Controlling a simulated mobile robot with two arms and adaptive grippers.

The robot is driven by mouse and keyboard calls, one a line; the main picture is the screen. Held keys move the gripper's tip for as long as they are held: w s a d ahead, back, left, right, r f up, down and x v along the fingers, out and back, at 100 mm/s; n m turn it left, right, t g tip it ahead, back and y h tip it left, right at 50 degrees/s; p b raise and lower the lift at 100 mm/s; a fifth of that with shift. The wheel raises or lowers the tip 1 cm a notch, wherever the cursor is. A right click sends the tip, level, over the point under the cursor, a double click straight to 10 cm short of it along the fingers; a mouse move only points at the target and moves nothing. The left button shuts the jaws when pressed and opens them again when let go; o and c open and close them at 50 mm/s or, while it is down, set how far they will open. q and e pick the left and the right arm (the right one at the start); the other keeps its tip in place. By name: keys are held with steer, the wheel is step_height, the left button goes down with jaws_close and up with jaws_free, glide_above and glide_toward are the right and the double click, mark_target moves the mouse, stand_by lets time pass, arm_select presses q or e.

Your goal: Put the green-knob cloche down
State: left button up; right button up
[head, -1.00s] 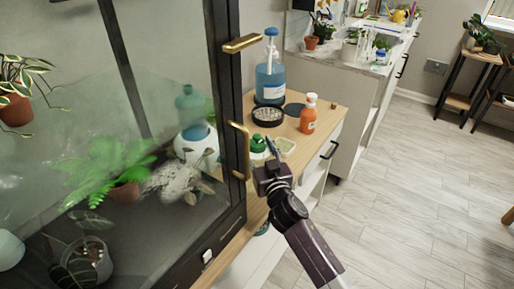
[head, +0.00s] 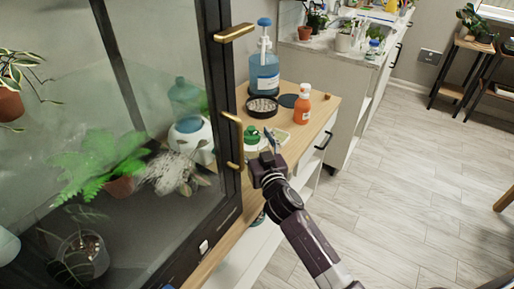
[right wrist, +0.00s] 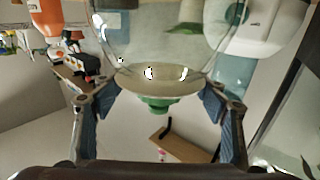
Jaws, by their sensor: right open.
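The cloche has a green knob (right wrist: 155,104), a pale round cap and a clear glass dome (right wrist: 110,38) in the right wrist view. In the head view its green top (head: 251,134) shows over the wooden counter, beside the cabinet's brass handle; its glass is hard to make out there. My right gripper (head: 268,143) is just in front of it. In the right wrist view the fingers of this gripper (right wrist: 160,108) are spread on either side of the knob, with gaps on both sides. The cloche's lower rim is not clear. My left gripper is not in view.
On the wooden counter (head: 308,128) stand a blue pump bottle (head: 264,75), an orange bottle (head: 302,105), a black round dish (head: 262,107) and a small pale square dish (head: 280,138). A glass-fronted cabinet (head: 230,165) with plants is close on the left. Open floor lies right.

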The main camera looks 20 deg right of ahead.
steer(key=s+p, duration=0.1)
steer(key=s, duration=1)
steer(key=shift+s, duration=0.35)
steer(key=shift+a, duration=0.1)
steer(key=shift+c, duration=0.5)
stand_by(0.9)
